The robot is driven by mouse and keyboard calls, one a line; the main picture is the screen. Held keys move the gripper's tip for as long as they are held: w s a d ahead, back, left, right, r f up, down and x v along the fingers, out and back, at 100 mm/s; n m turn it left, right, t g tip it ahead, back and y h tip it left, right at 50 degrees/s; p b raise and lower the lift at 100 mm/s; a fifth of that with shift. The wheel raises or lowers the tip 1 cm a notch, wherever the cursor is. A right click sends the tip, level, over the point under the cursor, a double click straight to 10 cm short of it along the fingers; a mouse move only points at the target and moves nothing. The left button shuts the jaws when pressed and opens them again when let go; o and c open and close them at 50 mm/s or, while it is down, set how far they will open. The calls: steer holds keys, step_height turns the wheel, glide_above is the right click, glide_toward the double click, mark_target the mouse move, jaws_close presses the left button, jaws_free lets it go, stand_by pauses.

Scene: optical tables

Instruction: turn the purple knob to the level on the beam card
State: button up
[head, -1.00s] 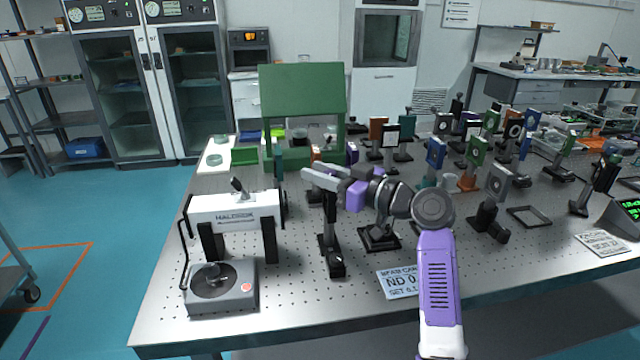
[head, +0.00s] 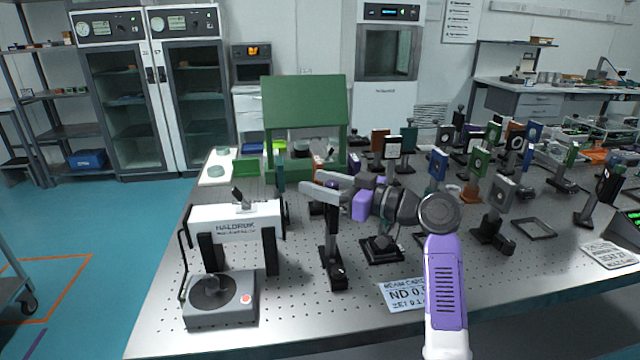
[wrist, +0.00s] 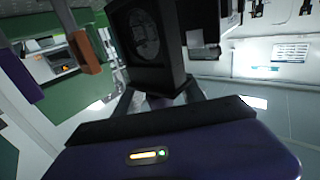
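The beam card (head: 397,293) lies near the table's front edge. It reads "ND 0." and a "SET 0.1"-like line; my arm covers its right end. My gripper (head: 326,188) reaches left with two pale fingers, apart, at the top of a black post mount (head: 331,250). I see nothing held between them. In the wrist view a dark square housing with a round face (wrist: 146,36) stands just ahead of the dark fingers (wrist: 160,97). I cannot make out a purple knob; the purple block beside the fingers looks like part of my gripper.
A white "HALDRON" device (head: 236,222) and a grey box with a dark disc and red button (head: 220,299) stand at left. A green-roofed stand (head: 304,102) is behind. Several optic mounts crowd the right, with an empty dark frame (head: 533,228).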

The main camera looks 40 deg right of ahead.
steer(key=shift+r, duration=0.1)
step_height(320, 180, up, 20)
steer(key=p, duration=0.1)
stand_by(0.4)
stand_by(0.5)
